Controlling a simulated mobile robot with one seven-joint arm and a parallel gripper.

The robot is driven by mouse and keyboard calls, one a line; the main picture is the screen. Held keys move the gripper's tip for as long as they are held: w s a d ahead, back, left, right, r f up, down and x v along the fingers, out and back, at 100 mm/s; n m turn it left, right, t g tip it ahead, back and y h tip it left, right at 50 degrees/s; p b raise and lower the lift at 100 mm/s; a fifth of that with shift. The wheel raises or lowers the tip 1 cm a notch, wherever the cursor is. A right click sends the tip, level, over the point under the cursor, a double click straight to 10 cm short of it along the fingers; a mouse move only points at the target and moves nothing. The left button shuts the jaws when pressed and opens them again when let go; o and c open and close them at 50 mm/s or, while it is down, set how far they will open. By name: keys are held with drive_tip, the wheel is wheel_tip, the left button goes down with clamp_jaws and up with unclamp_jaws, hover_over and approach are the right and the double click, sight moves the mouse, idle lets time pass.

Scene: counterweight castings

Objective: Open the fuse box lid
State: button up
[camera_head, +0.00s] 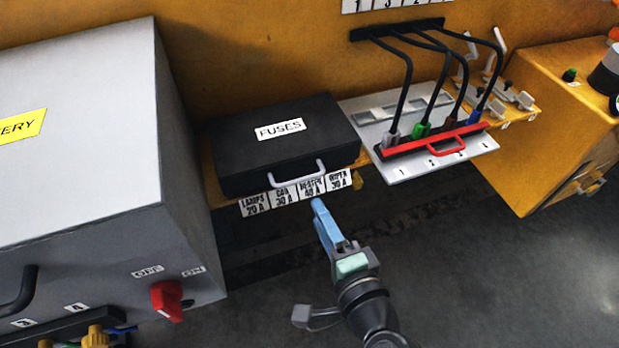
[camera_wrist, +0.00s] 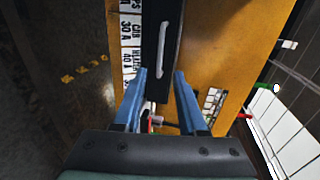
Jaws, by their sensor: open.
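The fuse box (camera_head: 285,150) is black with a "FUSES" label on its lid, and the lid is shut. A light grey handle (camera_head: 297,174) sits at its front edge. In the wrist view the dark box front (camera_wrist: 152,92) stands ahead, with the pale handle (camera_wrist: 162,48) running upright above the fingertips. My gripper (camera_head: 317,205) is just in front of and below the handle, apart from it. In the wrist view my gripper (camera_wrist: 160,74) has its two blue fingers spread apart with nothing held between them.
A large grey battery box (camera_head: 80,140) with a red switch (camera_head: 167,300) stands at left. Right of the fuse box is a white panel (camera_head: 440,160) with a red bar (camera_head: 430,138) and several black cables. A yellow cabinet (camera_head: 550,130) stands at far right.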

sight(302, 181)
drive_tip(key=x, duration=0.9)
drive_tip(key=shift+w+a, duration=0.1)
drive_tip(key=shift+w, duration=0.25)
drive_tip(key=shift+c, duration=0.2)
clamp_jaws()
idle(0.7)
